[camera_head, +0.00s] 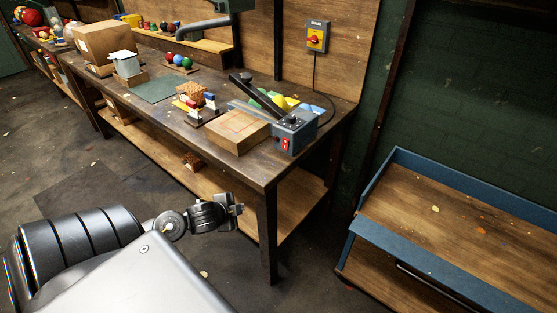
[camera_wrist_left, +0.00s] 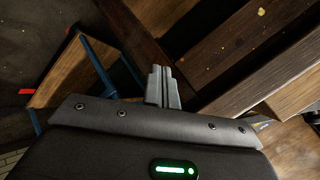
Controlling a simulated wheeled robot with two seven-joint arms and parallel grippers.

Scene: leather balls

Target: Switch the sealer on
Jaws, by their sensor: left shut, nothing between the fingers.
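The sealer (camera_head: 292,132) is a blue-grey box with a red switch (camera_head: 285,144) on its front and a long black lever arm raised up to the left. It stands at the near right end of the workbench. A yellow and grey wall switch box (camera_head: 316,37) with a red knob is on the wooden back panel above it; a cable runs down from it. Its exact setting is too small to tell. My left gripper (camera_head: 238,204) is off the bench's front edge, lower than the top and apart from the sealer. Its fingers (camera_wrist_left: 163,82) are shut and empty. My right gripper is not in view.
A cardboard-coloured block (camera_head: 239,131) lies left of the sealer on the workbench (camera_head: 190,125). Coloured pieces lie behind it. A blue-framed cart (camera_head: 460,215) stands at the right. The bench leg (camera_head: 266,235) is near my left gripper. Floor is open between bench and cart.

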